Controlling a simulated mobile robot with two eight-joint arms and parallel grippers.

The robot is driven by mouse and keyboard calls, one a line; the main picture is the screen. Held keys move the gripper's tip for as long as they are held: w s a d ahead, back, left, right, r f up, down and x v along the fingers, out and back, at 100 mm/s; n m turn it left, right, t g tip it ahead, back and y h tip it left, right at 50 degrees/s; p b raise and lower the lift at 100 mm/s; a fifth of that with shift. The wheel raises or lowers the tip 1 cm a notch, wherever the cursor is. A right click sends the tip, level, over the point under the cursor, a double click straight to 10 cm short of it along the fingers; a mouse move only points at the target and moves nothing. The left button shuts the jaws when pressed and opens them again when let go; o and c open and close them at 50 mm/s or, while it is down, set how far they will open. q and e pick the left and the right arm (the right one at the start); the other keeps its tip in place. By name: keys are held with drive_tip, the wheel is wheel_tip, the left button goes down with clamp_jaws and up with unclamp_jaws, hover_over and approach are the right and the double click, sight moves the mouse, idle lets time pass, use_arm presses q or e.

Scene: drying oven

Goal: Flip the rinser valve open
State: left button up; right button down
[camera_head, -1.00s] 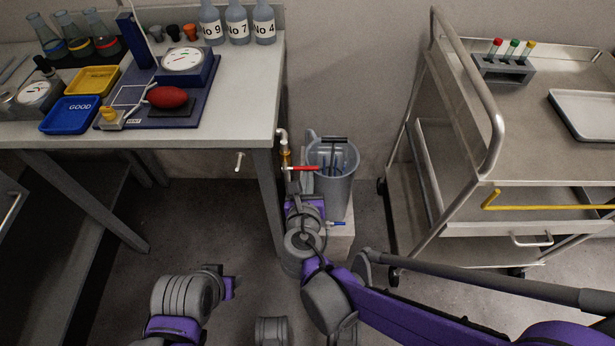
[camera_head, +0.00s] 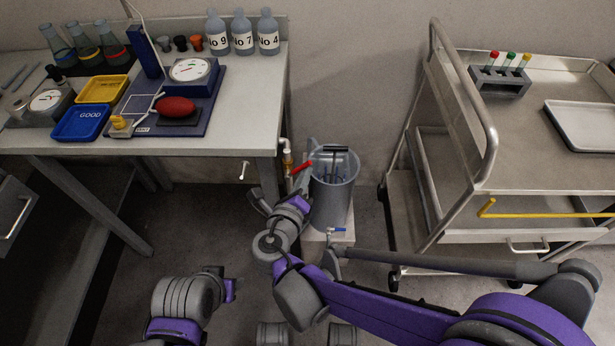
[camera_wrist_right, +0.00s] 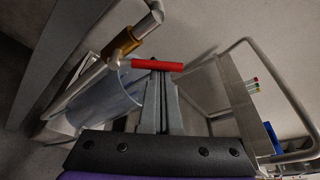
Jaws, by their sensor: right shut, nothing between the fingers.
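The rinser valve's red lever (camera_head: 301,167) sits on a brass and white pipe (camera_head: 286,155) beside the workbench leg. In the head view it slants, with its right end raised. It also shows as a red bar in the right wrist view (camera_wrist_right: 152,65). The grey cylindrical rinser vessel (camera_head: 333,195) stands just to the right of it.
The workbench (camera_head: 200,148) and its leg stand close at the left. A small blue-handled tap (camera_head: 337,230) is low on the vessel's stand. A metal trolley (camera_head: 560,185) with a yellow bar stands at the right.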

drive_tip(key=shift+a+r+p, duration=0.5)
drive_tip(key=shift+a+r, duration=0.15)
drive_tip(key=shift+a, duration=0.1)
use_arm(q)
drive_tip(key=shift+s+r+p, duration=0.15)
drive_tip(key=shift+r+p, duration=0.15)
drive_tip(key=shift+r, duration=0.85)
use_arm(e)
drive_tip(key=shift+a+r, duration=0.3)
drive_tip(key=shift+a, duration=0.7)
use_arm(q)
drive_tip(key=shift+d, duration=0.1)
use_arm(e)
drive_tip(key=shift+d, duration=0.15)
